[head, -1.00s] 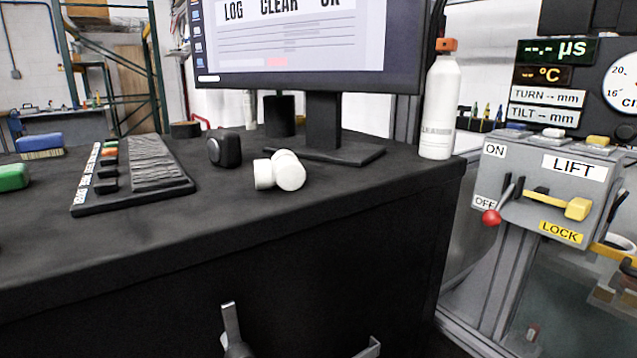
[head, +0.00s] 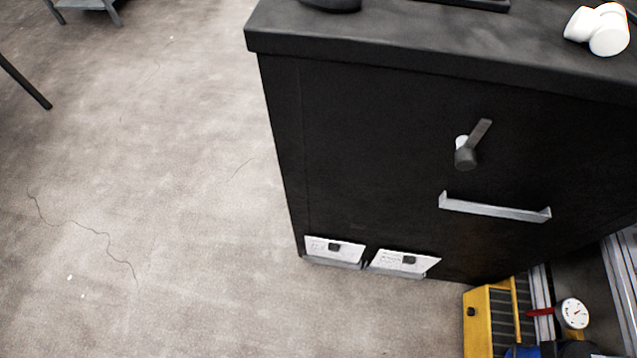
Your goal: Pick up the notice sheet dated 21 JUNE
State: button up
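Two white notice sheets are low on the front of the black cabinet (head: 380,150), near the floor. The left sheet (head: 318,246) and the right sheet (head: 421,264) each have a small black clip or knob at the middle and a pale ledge along the bottom. Their print is too small to read, so I cannot tell which is dated 21 JUNE. My gripper is not in view.
The cabinet front has a grey lever (head: 477,140) and a metal bar handle (head: 495,208). A white object (head: 600,28) lies on top. A yellow unit (head: 481,320) and a dial gauge (head: 573,313) stand at lower right.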

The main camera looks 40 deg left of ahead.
aim_at(341, 252)
jog(key=k+l+u, duration=0.15)
jog(key=u, duration=0.3)
jog(key=k+u, duration=0.4)
jog(key=i, duration=0.1)
